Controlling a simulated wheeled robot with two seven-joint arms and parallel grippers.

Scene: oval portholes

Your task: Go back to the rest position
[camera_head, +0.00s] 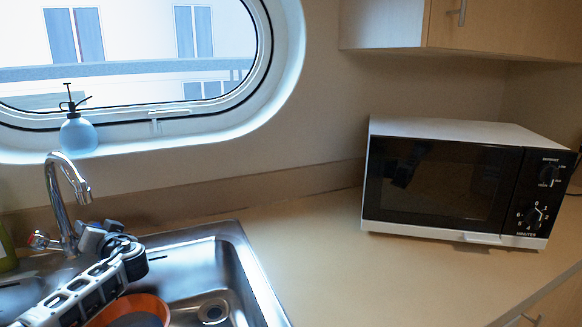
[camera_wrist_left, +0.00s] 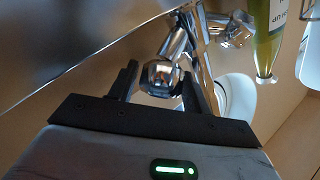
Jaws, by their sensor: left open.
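My left arm reaches in from the lower left in the head view, over the sink. Its gripper (camera_head: 103,238) is close to the base of the chrome faucet (camera_head: 54,192). In the left wrist view the two dark fingers (camera_wrist_left: 161,70) are apart. Chrome faucet parts (camera_wrist_left: 178,42) show beyond and between them, and nothing is held. Whether the fingers touch the faucet I cannot tell. My right gripper is not in view.
An orange bowl (camera_head: 160,303) sits in the steel sink (camera_head: 250,275) beneath my left arm. A green bottle (camera_head: 6,250) stands left of the faucet; the wrist view shows it too (camera_wrist_left: 267,35). A blue spray bottle (camera_head: 77,136) stands on the sill. Counter before the microwave (camera_head: 440,180) is clear.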

